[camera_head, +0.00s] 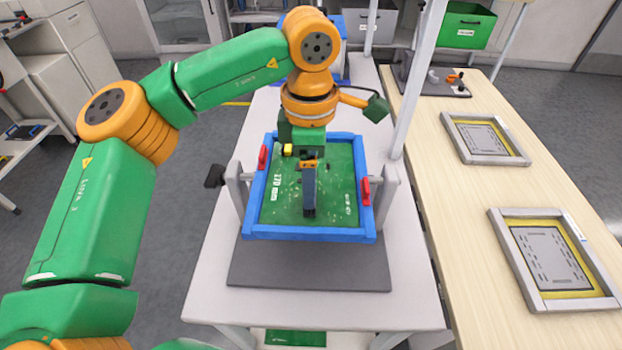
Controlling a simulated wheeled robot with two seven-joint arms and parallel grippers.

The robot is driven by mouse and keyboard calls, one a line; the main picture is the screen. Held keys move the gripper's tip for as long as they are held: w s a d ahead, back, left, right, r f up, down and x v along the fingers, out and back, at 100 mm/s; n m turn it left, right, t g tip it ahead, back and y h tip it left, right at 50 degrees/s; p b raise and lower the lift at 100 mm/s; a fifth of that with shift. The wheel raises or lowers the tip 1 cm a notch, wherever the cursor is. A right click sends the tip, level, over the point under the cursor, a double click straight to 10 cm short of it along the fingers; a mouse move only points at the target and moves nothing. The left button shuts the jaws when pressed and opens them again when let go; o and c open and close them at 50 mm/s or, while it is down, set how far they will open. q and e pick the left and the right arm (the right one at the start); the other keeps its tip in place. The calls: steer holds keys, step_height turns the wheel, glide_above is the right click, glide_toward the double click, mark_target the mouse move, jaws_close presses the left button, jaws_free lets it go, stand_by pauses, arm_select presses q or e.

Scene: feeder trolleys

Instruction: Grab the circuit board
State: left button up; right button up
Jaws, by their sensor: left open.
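The green circuit board (335,205) lies inside a blue frame (310,235) that is held between grey side supports, with a red clip on each side. My left arm reaches in from the left and bends down over the board. My left gripper (309,205) is over the middle of the board, pointing down, with a dark finger in front of the green surface. It is open, and I cannot tell whether it touches the board. The gripper hides the board's upper middle. My right gripper does not show.
The fixture stands on a dark mat (310,274) on a white table (215,295). A wooden bench (450,210) on the right holds two grey framed panels (490,138) (556,262). A white post (418,80) rises between table and bench. A green bin (467,25) stands behind.

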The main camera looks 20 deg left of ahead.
mark_target(336, 198)
arm_select(q)
steer(key=f, duration=0.3)
steer(key=shift+a+f+p, duration=0.1)
steer(key=shift+a+p, duration=0.15)
steer(key=shift+p, duration=0.1)
steer(key=shift+s+f, duration=0.1)
steer(key=shift+f, duration=0.3)
steer(key=shift+d, duration=0.1)
jaws_close()
